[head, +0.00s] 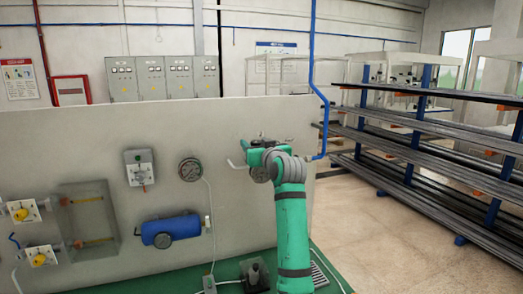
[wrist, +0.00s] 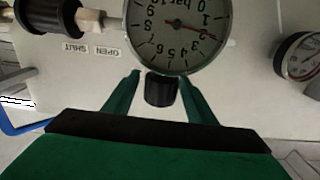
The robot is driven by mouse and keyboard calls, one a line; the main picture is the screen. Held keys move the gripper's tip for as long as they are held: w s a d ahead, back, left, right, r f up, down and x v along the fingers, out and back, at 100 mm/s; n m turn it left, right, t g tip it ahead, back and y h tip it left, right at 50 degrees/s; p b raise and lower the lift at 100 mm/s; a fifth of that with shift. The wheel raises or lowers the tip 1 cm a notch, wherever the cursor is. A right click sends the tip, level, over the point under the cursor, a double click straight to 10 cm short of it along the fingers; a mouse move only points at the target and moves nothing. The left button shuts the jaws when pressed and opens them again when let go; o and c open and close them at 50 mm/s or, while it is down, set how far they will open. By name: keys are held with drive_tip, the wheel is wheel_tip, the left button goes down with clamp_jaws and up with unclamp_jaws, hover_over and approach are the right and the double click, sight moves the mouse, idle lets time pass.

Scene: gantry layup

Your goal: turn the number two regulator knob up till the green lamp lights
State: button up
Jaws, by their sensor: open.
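A black regulator knob (wrist: 160,91) sits under a round dial gauge (wrist: 178,30) in the wrist view. The gauge appears upside down, with a red needle. My gripper (wrist: 160,76) has its two green fingers open, one on each side of the knob, with a gap visible on both sides. In the head view my gripper (head: 260,158) is at the right part of the grey panel, and my arm hides the knob. I see no number on the knob and cannot make out a green lamp.
A black fitting (wrist: 85,18) with open and shut labels (wrist: 90,49) is near the gauge. A second gauge (wrist: 298,55) is at right. The panel (head: 90,125) carries a gauge (head: 191,170), a blue cylinder (head: 171,231) and yellow knobs (head: 20,213). Racks (head: 430,150) stand right.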

drive_tip(key=v, duration=0.8)
